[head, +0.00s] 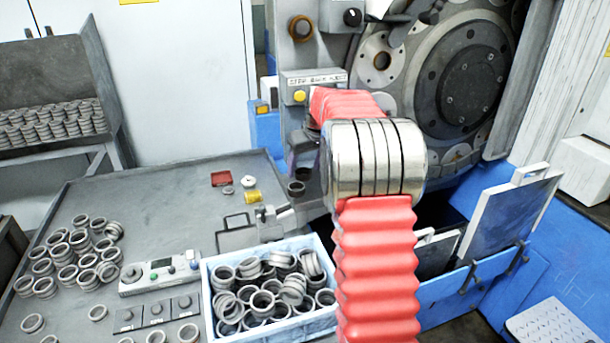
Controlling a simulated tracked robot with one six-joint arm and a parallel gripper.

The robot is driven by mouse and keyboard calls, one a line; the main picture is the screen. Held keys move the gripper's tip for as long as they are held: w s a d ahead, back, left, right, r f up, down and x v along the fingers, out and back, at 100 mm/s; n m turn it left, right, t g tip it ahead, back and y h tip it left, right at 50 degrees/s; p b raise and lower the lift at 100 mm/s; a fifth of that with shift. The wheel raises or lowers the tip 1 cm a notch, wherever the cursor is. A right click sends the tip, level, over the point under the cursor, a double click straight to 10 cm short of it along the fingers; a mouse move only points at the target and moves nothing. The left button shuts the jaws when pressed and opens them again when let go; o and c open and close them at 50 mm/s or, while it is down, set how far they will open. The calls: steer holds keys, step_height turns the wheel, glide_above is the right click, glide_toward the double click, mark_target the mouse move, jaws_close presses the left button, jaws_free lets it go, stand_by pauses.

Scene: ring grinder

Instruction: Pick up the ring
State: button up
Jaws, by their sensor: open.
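Many grey metal rings are in view, and I cannot tell which one the task means. A loose pile of rings (72,257) lies on the left of the grey table. More rings fill a pale blue crate (209,300) at the front. Single rings lie near the table's front edge, one of them at the left (32,323). My red, bellows-covered arm with its shiny metal joint rises at the right of the crate and reaches back toward the machine. I cannot make out my gripper; the far end of the arm is hidden behind the joint.
A grinding machine (470,75) with a large round plate stands behind my arm. A button panel (160,273) sits between the pile and the crate. A rack of rings (55,122) stands at the back left. The table's middle-left (150,215) is bare.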

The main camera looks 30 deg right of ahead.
steer(key=shift+w+f, duration=0.25)
steer(key=shift+f, duration=0.35)
steer(key=shift+c, duration=0.6)
steer(key=c, duration=1.1)
